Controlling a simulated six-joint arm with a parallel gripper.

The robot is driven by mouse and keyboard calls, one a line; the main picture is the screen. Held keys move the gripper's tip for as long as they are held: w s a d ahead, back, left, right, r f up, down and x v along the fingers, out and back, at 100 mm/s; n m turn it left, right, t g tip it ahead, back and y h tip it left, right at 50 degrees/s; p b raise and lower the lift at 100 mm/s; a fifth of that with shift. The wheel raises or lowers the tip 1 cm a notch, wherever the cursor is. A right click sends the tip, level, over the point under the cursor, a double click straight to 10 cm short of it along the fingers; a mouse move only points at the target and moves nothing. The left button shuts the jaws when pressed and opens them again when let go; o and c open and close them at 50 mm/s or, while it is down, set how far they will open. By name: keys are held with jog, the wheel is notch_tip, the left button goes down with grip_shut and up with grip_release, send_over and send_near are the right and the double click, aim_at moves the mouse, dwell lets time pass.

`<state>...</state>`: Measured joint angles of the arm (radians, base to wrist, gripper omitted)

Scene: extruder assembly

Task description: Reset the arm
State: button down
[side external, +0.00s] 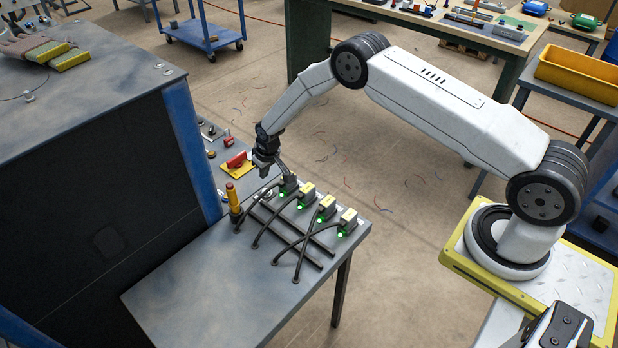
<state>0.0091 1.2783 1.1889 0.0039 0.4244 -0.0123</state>
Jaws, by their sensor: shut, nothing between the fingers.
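My gripper (266,170) points down above the far end of the grey table (200,290), beside the leftmost of several plugged connectors. It is shut with nothing held. The leftmost connector (288,186) is right next to the gripper, and I cannot tell whether they touch. The other connectors (305,195), (326,208) and the rightmost connector (347,222) stand in a row, each with a yellow top and a lit green light. Black cables run from them to the tabletop.
A yellow-orange upright handle (233,198) stands at the table's left edge near the large dark cabinet (110,190). A red switch on a yellow plate (237,163) lies behind it. A yellow bin (580,72) sits at the upper right.

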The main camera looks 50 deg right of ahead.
jog(key=shift+s+r, duration=0.15)
jog(key=shift+r, duration=0.5)
jog(key=s+r, duration=1.1)
jog(key=r, duration=0.4)
jog(key=s+r, duration=0.3)
jog(key=s, duration=0.7)
jog(key=s+r, duration=0.3)
jog(key=s, duration=0.6)
jog(key=shift+s+a+r, duration=0.25)
jog(key=shift+s+r, duration=0.15)
